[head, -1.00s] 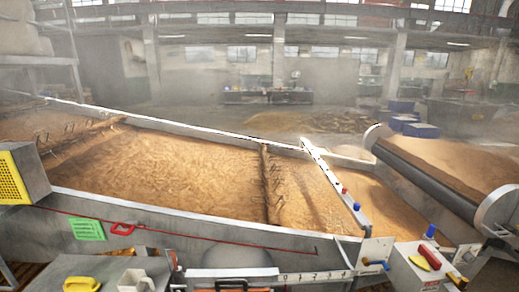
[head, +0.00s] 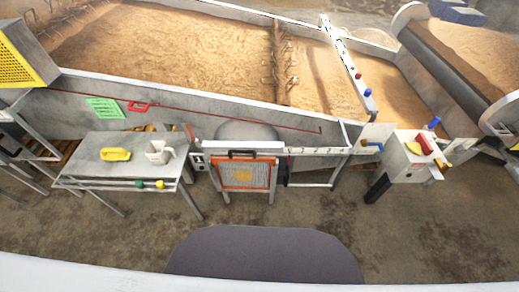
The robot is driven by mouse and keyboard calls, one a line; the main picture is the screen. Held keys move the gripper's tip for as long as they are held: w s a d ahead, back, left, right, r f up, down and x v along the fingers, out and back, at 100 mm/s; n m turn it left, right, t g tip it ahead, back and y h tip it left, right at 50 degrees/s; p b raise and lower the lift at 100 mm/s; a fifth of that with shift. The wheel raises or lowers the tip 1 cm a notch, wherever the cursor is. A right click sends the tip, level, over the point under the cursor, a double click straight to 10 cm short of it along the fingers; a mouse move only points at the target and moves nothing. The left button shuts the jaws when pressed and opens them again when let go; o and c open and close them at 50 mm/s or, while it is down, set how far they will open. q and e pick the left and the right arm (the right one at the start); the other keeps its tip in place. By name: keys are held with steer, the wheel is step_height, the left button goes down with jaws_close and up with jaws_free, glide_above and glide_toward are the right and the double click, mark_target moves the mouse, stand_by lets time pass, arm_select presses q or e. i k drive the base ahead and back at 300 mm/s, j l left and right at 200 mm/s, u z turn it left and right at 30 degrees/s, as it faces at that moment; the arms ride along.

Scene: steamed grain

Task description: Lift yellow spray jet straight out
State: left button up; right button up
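I cannot tell for certain which thing is the spray jet. Two small round-ended pieces, one green (head: 138,184) and one yellow or yellow-green (head: 160,184), sit at the rails along the front edge of the grey side table (head: 90,170) in the head view. They are too small to show how they are seated. A larger yellow block-like object (head: 115,154) lies on the table top, beside a pale jug (head: 159,152). Neither of my grippers is in view.
Behind the table stands a long metal trough (head: 190,98) full of grain, with a red cord along its side. An orange-framed panel (head: 244,174) stands right of the table. A control box (head: 405,165) with coloured levers is farther right. The floor in front (head: 120,235) is clear.

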mark_target(160, 184)
steer(key=u, duration=1.4)
